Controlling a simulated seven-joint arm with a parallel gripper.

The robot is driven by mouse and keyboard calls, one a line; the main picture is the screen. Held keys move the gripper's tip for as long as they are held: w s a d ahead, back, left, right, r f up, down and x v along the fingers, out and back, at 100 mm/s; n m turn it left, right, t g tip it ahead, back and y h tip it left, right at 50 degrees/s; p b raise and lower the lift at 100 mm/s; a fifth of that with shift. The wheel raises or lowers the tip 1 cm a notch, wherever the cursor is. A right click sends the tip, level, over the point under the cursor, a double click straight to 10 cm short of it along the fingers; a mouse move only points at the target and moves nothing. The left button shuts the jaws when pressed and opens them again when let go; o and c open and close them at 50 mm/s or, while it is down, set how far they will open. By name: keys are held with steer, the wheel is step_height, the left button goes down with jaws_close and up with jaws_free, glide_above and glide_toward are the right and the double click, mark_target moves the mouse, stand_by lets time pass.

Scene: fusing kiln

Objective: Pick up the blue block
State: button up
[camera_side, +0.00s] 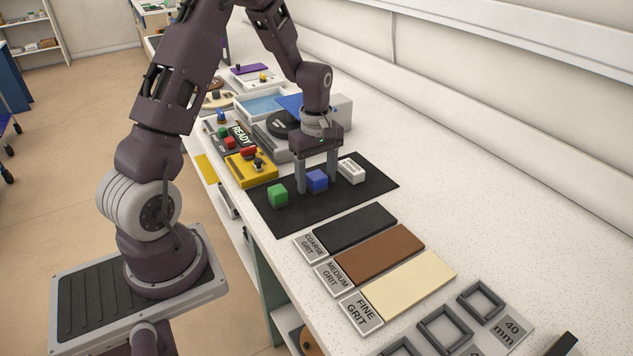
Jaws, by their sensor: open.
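The blue block (317,181) sits on a black mat (345,206) on the bench. My gripper (317,186) points down over the mat with its jaws open. One finger shows to the left of the blue block and the other to its right, with the block between them in this view. I cannot tell whether either finger touches it. The block appears to rest on the mat.
A green block (278,195) lies left of my gripper and a white labelled block (351,170) close to its right. A yellow control box (250,168) stands behind left. Grit plates, including a brown one (379,253), lie in front.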

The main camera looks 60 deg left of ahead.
mark_target(317, 175)
jaws_close()
steer(key=shift+r, duration=0.15)
step_height(317, 175, up, 10)
steer(key=shift+f, duration=0.1)
steer(key=c, duration=0.9)
jaws_free()
steer(key=c, duration=0.4)
steer(key=s+d, duration=0.1)
steer(key=d, duration=0.4)
steer(key=s+d+f, duration=0.1)
steer(key=d, duration=0.4)
steer(key=s+d+f, duration=0.1)
steer(key=s+d, duration=0.1)
steer(key=d, duration=0.3)
steer(key=shift+c, duration=0.2)
